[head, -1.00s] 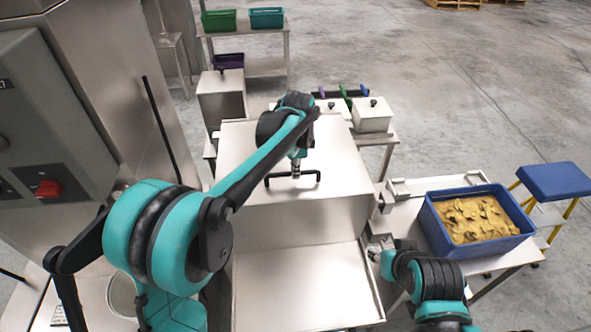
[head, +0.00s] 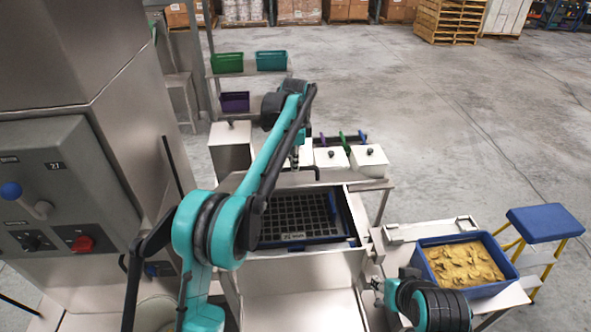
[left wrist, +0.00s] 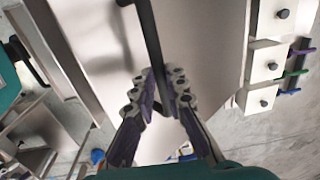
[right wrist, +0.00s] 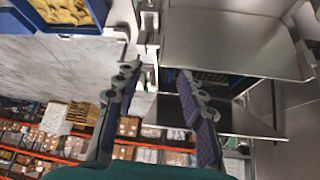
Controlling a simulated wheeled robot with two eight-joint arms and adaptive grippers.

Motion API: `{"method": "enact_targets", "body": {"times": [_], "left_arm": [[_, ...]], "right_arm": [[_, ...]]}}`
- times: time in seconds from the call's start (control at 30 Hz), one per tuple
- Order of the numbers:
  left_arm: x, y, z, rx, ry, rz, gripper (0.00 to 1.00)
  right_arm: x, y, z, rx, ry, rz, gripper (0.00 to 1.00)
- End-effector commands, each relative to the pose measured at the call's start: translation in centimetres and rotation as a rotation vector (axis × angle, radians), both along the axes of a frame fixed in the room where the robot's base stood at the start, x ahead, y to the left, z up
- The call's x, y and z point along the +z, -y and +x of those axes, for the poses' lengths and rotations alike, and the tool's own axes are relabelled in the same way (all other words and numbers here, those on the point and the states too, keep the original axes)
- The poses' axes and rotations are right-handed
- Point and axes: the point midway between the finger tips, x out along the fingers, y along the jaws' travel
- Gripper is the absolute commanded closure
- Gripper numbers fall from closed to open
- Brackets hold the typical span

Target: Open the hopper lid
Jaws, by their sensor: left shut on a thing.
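The hopper (head: 310,265) stands in the middle of the head view with its top uncovered. A dark grid (head: 290,222) with a blue frame and a label shows inside. The lid (head: 315,178) is raised at the hopper's far side, seen nearly edge-on; its broad steel face (left wrist: 205,45) fills the middle of the left wrist view. My left gripper (head: 296,162) is shut on the lid's black bar handle (left wrist: 150,35). My right gripper (head: 378,285) is beside the hopper's right side. In the right wrist view its fingers (right wrist: 158,82) are spread, with nothing between them.
A blue crate of brown-yellow pieces (head: 426,262) sits on the right-hand table, near a blue step stool (head: 545,222). White lidded boxes (head: 370,162) stand just behind the hopper. A control panel (head: 60,190) is at the left. Open floor lies to the right.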

Motion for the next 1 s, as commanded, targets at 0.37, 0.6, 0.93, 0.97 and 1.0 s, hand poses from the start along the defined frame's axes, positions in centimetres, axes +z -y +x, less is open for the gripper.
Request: {"method": "enact_targets", "body": {"times": [0.37, 0.6, 0.93, 0.97, 1.0], "left_arm": [[0.1, -0.4, 1.1, 0.002, 0.013, 0.003, 1.0], [0.0, -0.5, 1.1, 0.002, 0.012, 0.004, 1.0], [0.0, -0.5, 1.1, 0.003, 0.012, 0.005, 1.0], [0.0, -0.5, 1.1, 0.003, 0.012, 0.005, 1.0], [0.0, -0.5, 1.1, 0.003, 0.012, 0.005, 1.0]], "right_arm": [[0.5, 0.0, 0.0, 0.0, 0.0, 0.0, 0.6], [0.5, -0.1, 0.1, 0.014, 0.001, -0.011, 0.86], [0.6, -3.4, 5.5, 0.612, 0.074, -0.549, 1.0], [0.6, -4.1, 6.3, 0.699, 0.086, -0.633, 1.0], [0.6, -5.1, 7.3, 0.812, 0.102, -0.745, 1.0]]}}
